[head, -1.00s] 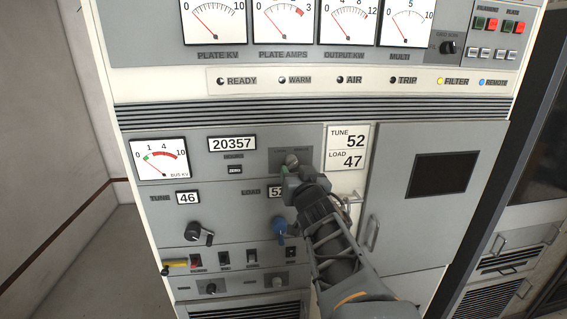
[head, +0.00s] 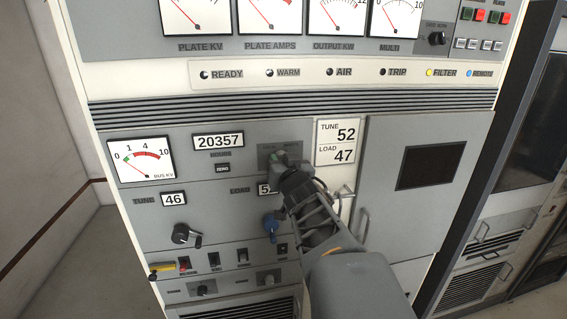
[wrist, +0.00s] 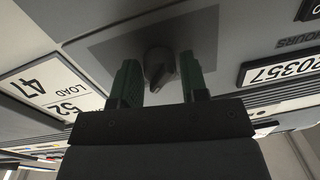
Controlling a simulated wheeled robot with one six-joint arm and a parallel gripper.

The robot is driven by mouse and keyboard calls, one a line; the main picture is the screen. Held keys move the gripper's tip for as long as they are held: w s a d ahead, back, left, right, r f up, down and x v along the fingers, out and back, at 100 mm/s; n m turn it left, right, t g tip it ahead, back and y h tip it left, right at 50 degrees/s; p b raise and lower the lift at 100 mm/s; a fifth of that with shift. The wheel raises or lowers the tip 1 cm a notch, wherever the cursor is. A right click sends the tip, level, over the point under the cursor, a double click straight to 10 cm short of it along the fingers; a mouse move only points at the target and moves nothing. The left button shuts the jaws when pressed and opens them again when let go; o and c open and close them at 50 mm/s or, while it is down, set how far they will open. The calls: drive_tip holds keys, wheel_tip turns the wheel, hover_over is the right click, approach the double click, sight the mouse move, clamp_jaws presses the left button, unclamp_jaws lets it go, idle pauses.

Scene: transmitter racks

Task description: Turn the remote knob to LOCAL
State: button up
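The dark remote knob (wrist: 158,64) sits on a darker grey plate (wrist: 112,45) of the cabinet front. In the wrist view it shows between the two green fingers of my gripper (wrist: 160,80). The fingers are apart, one to each side of the knob, with visible gaps. I cannot tell how far they reach around it. In the head view my gripper (head: 282,163) covers the knob and part of its plate (head: 266,149). The lettering on the plate is not readable. The REMOTE lamp (head: 469,73) is lit blue.
Left of the gripper is the 20357 counter (head: 218,142). Right are the TUNE/LOAD card (head: 337,143) and a door handle (head: 363,224).

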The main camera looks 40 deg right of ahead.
drive_tip(key=c, duration=0.5)
drive_tip(key=shift+c, duration=0.2)
drive_tip(key=shift+n, duration=0.3)
drive_tip(key=n+b, duration=0.1)
drive_tip(key=n, duration=0.1)
drive_tip(key=shift+d+n, duration=0.1)
drive_tip(key=shift+n, duration=0.2)
drive_tip(key=n+b, duration=0.1)
drive_tip(key=n, duration=0.2)
drive_tip(key=shift+n, duration=0.3)
drive_tip(key=n+b, duration=0.1)
drive_tip(key=n, duration=0.4)
drive_tip(key=shift+s+g+b, duration=0.1)
drive_tip(key=shift+g+b, duration=0.2)
drive_tip(key=shift+g, duration=0.1)
drive_tip(key=n+b, duration=0.1)
drive_tip(key=n, duration=0.4)
drive_tip(key=shift+r+h, duration=0.15)
drive_tip(key=shift+h, duration=0.25)
drive_tip(key=shift+n, duration=0.4)
